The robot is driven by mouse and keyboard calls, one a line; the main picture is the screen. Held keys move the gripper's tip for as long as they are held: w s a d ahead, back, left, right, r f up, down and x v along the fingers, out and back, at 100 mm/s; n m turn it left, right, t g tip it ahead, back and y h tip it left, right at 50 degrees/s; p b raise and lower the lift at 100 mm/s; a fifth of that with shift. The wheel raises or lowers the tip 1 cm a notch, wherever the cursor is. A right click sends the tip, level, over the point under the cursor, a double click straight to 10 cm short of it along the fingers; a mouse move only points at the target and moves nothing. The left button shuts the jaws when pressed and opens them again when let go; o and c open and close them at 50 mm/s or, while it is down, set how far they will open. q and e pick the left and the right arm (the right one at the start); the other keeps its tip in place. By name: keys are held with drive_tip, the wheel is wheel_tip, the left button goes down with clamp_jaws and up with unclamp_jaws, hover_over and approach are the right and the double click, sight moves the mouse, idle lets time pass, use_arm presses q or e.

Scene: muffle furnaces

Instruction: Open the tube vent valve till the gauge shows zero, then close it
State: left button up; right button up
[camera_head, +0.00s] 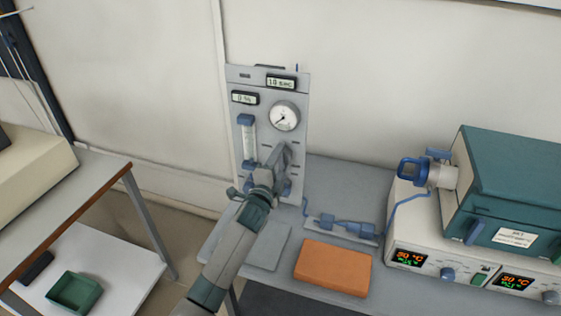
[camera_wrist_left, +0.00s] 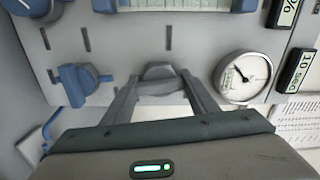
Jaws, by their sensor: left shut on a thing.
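A grey upright panel (camera_head: 237,77) carries a round white pressure gauge (camera_head: 284,116), which also shows in the wrist view (camera_wrist_left: 243,78). In the head view its needle points to the lower left; the scale is too small to read. My left gripper (camera_head: 281,156) is at the panel below the gauge. In the wrist view its two fingers are shut on a grey knob (camera_wrist_left: 158,72), which the gripper hides in the head view. A blue valve handle (camera_wrist_left: 80,85) sits beside it, apart from the fingers. I cannot read any valve labels. My right gripper is not in view.
A flow tube (camera_head: 248,142) and displays reading "10 sec" (camera_head: 281,83) and "0 %" (camera_head: 245,98) are on the panel. An orange block (camera_head: 332,267) lies on the grey bench. A teal furnace (camera_head: 515,185) with a blue-clamped tube end stands at right.

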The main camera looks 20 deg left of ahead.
use_arm(q)
drive_tip(key=n, duration=0.8)
drive_tip(key=shift+n+p, duration=0.35)
drive_tip(key=shift+n, duration=0.05)
drive_tip(key=n, duration=0.4)
drive_tip(key=shift+p, duration=0.3)
drive_tip(key=shift+f+n, duration=0.1)
drive_tip(key=shift+n, duration=1.7)
drive_tip(key=o, duration=1)
drive_tip(key=shift+o, duration=0.2)
drive_tip(key=shift+s, duration=0.15)
drive_tip(key=s+b, duration=0.4)
drive_tip(key=s, duration=1.3)
drive_tip(key=shift+a, duration=0.3)
